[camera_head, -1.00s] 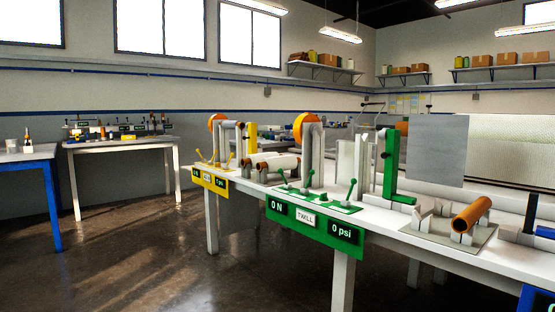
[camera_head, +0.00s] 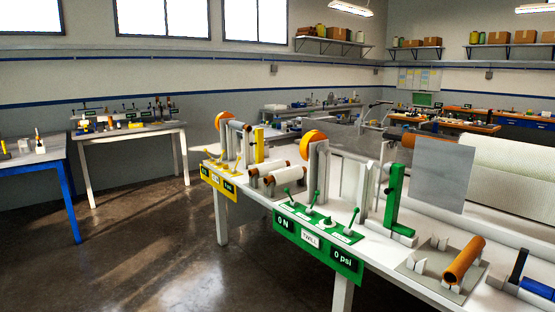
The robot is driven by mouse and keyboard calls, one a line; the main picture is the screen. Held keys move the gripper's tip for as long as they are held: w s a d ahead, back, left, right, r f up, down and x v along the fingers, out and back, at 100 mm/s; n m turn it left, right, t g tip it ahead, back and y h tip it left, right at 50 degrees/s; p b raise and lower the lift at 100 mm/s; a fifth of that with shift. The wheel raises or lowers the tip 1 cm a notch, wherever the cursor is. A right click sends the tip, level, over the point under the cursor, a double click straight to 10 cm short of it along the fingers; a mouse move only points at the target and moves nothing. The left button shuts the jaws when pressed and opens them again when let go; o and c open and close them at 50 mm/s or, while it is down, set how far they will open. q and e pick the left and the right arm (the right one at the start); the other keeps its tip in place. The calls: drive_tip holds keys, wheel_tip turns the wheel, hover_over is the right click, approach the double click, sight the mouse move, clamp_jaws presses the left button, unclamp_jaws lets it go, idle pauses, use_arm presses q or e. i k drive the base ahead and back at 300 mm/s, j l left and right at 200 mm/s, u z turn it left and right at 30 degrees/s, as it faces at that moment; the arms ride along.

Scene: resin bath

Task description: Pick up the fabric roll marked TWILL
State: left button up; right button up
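A small white label that seems to read TWILL (camera_head: 310,240) is on the front of a green panel (camera_head: 347,263), between two dark displays reading 0 N and 0 psi. Behind and left of this panel, two pale fabric rolls with brown core ends lie on a stand on the white table; one is the front roll (camera_head: 290,181). No marking is readable on either roll. An orange-brown tube (camera_head: 465,261) rests tilted on a grey cradle to the right. Neither of my grippers is in view.
The long white table (camera_head: 379,275) carries a yellow panel (camera_head: 218,183), orange discs (camera_head: 312,136), upright plates and a green post (camera_head: 396,195). A blue roll (camera_head: 537,288) is at the right edge. Open floor (camera_head: 150,260) lies at left, before two side tables.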

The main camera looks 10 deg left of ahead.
sight(262, 170)
drive_tip(key=i+j, duration=0.15)
drive_tip(key=i, duration=0.35)
drive_tip(key=i+j, duration=0.15)
drive_tip(key=i, duration=0.4)
drive_tip(key=i+j, duration=0.1)
drive_tip(key=i, duration=0.4)
drive_tip(key=i+j, duration=0.15)
drive_tip(key=i, duration=0.4)
